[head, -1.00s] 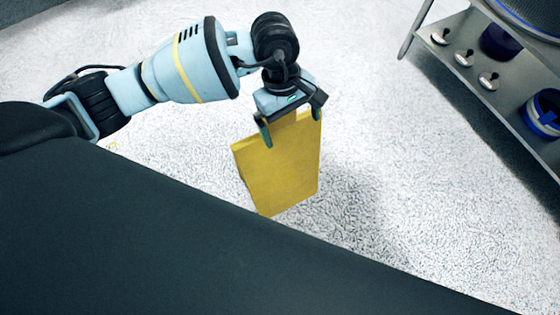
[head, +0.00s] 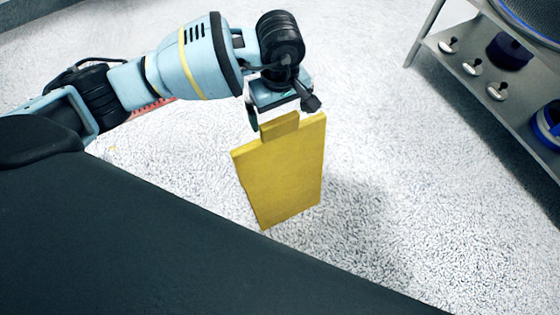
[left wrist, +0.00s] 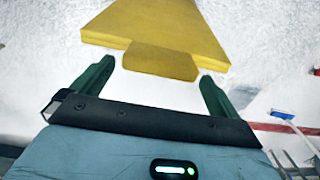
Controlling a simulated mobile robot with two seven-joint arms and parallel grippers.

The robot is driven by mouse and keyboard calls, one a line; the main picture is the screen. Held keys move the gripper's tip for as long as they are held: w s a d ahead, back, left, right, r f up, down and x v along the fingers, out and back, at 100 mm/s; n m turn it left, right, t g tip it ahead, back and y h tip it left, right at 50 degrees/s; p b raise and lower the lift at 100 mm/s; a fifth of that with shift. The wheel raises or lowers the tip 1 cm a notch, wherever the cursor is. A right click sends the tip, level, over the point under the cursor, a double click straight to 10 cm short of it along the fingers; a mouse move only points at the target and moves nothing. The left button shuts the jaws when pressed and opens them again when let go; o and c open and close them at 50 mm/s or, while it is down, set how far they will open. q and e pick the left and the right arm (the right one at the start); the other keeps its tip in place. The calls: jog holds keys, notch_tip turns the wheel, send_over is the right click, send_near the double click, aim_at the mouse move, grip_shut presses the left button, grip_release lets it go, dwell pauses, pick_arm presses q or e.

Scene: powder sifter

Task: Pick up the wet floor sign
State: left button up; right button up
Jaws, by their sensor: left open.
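The wet floor sign (head: 285,175) is a plain yellow folded board standing upright on the pale floor, with a short tab (head: 281,127) at its top. My left gripper (head: 282,108) is open and empty, just above this tab. In the left wrist view, the sign (left wrist: 160,30) lies ahead of my left gripper (left wrist: 158,72). The tab's end there sits between and slightly beyond the two green fingertips, with a gap on each side. My right gripper is not in view.
A grey metal shelf (head: 462,75) stands at the upper right, holding several small metal items, a dark blue container (head: 509,50) and a blue-and-white container (head: 547,125). The floor around the sign is clear. A red strip (left wrist: 280,127) shows in the left wrist view.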

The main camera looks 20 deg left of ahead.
aim_at(280, 119)
pick_arm(q)
notch_tip(280, 119, down, 4)
jog(key=shift+s+r+b, duration=0.1)
jog(key=shift+s+b, duration=0.05)
jog(key=shift+b, duration=0.4)
jog(key=shift+f, duration=0.5)
jog(key=c, duration=1.7)
jog(key=shift+r, duration=0.1)
jog(key=shift+c, duration=0.3)
